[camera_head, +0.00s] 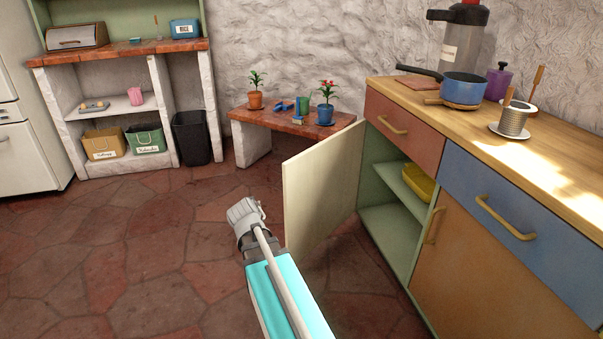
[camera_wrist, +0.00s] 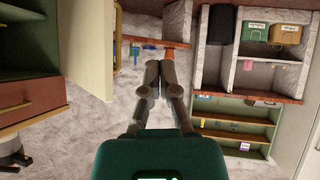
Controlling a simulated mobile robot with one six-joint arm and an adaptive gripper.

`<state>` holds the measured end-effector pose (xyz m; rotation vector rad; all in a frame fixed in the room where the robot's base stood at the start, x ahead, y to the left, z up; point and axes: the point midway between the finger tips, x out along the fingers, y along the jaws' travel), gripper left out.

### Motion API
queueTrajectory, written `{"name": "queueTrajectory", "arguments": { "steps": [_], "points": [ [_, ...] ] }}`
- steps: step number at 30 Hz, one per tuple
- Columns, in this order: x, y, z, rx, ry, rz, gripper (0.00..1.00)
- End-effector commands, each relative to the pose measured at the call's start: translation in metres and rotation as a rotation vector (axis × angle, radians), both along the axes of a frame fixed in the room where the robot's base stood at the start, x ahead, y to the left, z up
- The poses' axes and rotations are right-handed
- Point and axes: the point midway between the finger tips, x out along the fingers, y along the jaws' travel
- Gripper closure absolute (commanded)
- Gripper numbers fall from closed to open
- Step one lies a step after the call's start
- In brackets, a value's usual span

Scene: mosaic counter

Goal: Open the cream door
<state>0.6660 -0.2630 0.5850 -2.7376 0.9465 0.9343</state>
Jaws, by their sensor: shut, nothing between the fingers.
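The cream door (camera_head: 322,188) stands wide open, swung out from the green-lined cabinet in the head view. The cabinet opening (camera_head: 395,215) is exposed, with a shelf and a yellow item (camera_head: 420,182) on it. In the upside-down wrist view the cream door (camera_wrist: 90,45) is at the upper left, beside the dark green cabinet interior (camera_wrist: 28,35). My gripper (camera_wrist: 160,68) is shut and empty, apart from the door in that view. In the head view my wrist is left of the door, over the floor; the fingers are hidden there.
A wooden counter (camera_head: 535,142) with a blue pot (camera_head: 463,88) runs along the right. A red drawer (camera_head: 403,130) is above the opening, an orange door (camera_head: 480,270) beside it. A low bench (camera_head: 285,122) with plants stands behind. Stone floor (camera_head: 120,250) is clear at left.

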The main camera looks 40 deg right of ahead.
Motion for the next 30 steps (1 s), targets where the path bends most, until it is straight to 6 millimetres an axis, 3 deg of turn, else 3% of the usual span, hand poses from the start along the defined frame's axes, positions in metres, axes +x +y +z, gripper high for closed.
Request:
{"name": "queueTrajectory", "arguments": {
  "steps": [3, 12, 21, 30],
  "points": [
    [0.007, -0.044, 0.017, -0.069, -0.138, -0.029, 1.0],
    [0.009, -0.125, 0.064, -0.221, -0.441, 0.001, 1.0],
    [-0.005, -0.178, 0.096, -0.314, -0.654, 0.154, 1.0],
    [-0.034, -0.211, 0.1, -0.316, -0.749, 0.385, 1.0]
  ]
}}
